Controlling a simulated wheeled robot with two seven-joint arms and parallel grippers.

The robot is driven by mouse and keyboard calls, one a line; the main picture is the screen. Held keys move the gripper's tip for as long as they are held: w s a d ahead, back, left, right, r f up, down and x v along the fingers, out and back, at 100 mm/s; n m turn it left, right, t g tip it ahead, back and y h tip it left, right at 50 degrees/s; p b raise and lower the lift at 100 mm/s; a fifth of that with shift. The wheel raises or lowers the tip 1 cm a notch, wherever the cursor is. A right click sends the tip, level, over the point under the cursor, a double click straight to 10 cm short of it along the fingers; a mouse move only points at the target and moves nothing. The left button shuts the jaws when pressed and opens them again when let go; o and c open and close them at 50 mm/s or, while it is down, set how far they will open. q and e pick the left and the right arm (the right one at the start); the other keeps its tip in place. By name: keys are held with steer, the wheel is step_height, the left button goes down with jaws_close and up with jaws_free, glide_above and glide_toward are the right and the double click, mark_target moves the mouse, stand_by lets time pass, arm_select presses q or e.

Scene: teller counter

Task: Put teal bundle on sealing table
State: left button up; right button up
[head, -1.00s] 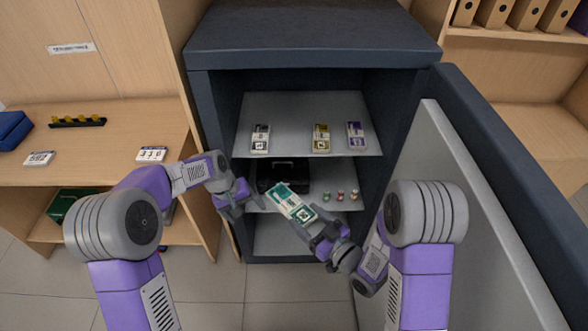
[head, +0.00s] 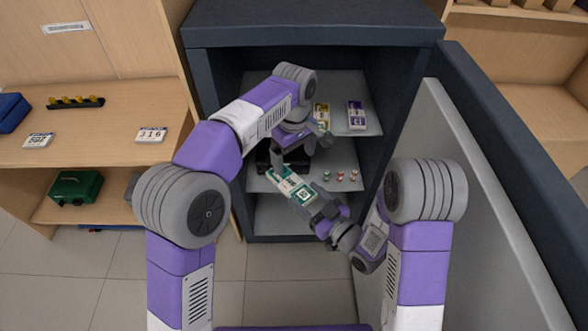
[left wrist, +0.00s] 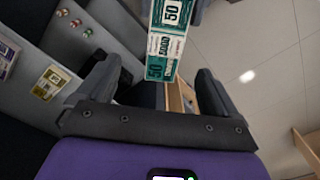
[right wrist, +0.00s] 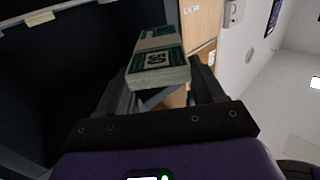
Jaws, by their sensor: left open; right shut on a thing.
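The teal bundle (head: 286,182) is a banded stack of notes in front of the open safe. My right gripper (head: 318,207) is shut on its near right end and holds it tilted in the air. The bundle also shows in the right wrist view (right wrist: 160,58), rising from between the fingers. My left gripper (head: 300,148) is open, above the bundle's far end. In the left wrist view the bundle (left wrist: 167,45) lies beyond and between the spread fingers (left wrist: 155,85); I cannot tell whether they touch. I cannot identify the sealing table for certain.
The safe's upper shelf (head: 345,92) holds a yellow bundle (head: 322,115) and a purple bundle (head: 356,115). Three small rolls (head: 340,175) and a partly hidden black box sit below. The open door (head: 445,200) flanks my right arm. A wooden desk (head: 110,115) stands left.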

mark_target(294, 181)
arm_select(q)
step_height(294, 181, down, 10)
steer(key=shift+r, duration=0.1)
stand_by(0.4)
steer(key=c, duration=1.1)
arm_select(e)
steer(key=shift+a, duration=0.1)
arm_select(q)
steer(key=shift+d+r, duration=0.1)
steer(key=shift+c, duration=0.4)
arm_select(e)
steer(key=o, duration=1.1)
steer(key=shift+s, duration=0.1)
steer(key=shift+c, duration=0.2)
steer(key=shift+o, duration=0.6)
